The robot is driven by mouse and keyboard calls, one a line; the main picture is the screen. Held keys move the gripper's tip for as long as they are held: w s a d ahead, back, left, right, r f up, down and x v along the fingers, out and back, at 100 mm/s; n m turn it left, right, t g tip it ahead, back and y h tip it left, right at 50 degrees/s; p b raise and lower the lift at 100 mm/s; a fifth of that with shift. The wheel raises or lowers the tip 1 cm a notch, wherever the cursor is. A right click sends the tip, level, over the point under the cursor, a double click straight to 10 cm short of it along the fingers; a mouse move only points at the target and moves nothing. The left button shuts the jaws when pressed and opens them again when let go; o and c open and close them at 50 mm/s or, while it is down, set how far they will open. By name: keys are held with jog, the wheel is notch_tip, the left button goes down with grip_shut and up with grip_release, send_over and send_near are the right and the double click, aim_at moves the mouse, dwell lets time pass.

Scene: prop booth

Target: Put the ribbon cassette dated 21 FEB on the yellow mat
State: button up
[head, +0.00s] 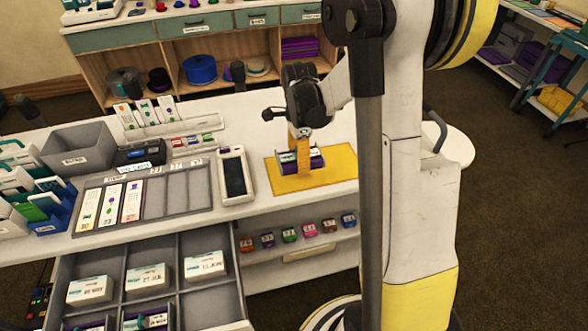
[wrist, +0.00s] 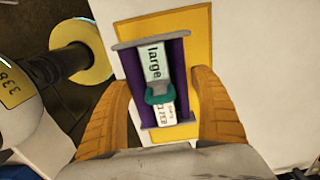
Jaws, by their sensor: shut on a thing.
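My gripper (head: 303,152) is shut on a purple ribbon cassette (head: 317,160) with grey end plates, over the yellow mat (head: 342,168). In the wrist view the cassette (wrist: 156,85) lies between the two orange fingers, within the mat's outline (wrist: 203,45). Its white label reads "large", and a smaller tag has a date that seems to end in FEB; its day number is not clear. I cannot tell whether the cassette touches the mat or hangs just above it.
A white device with a dark screen (head: 235,176) stands left of the mat. A grey slotted tray (head: 150,205) with cards lies further left. An open drawer (head: 150,300) with white labelled boxes is below. Small coloured spools (head: 289,235) sit on the shelf under the counter.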

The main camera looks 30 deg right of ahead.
jog(key=shift+w+a+f, duration=0.25)
jog(key=shift+w+f, duration=0.2)
jog(key=shift+w, duration=0.1)
jog(key=shift+w+a+f, duration=0.2)
jog(key=shift+w+f, duration=0.2)
jog(key=shift+w, duration=0.15)
notch_tip(320, 180, down, 4)
jog(key=shift+r+b, duration=0.1)
jog(key=shift+b, duration=1.05)
jog(key=shift+r, duration=0.1)
jog(key=o, duration=0.9)
jog(key=shift+f, duration=0.25)
jog(key=o, duration=0.4)
jog(key=shift+o, duration=0.2)
jog(key=shift+r, duration=0.1)
jog(key=shift+r, duration=0.1)
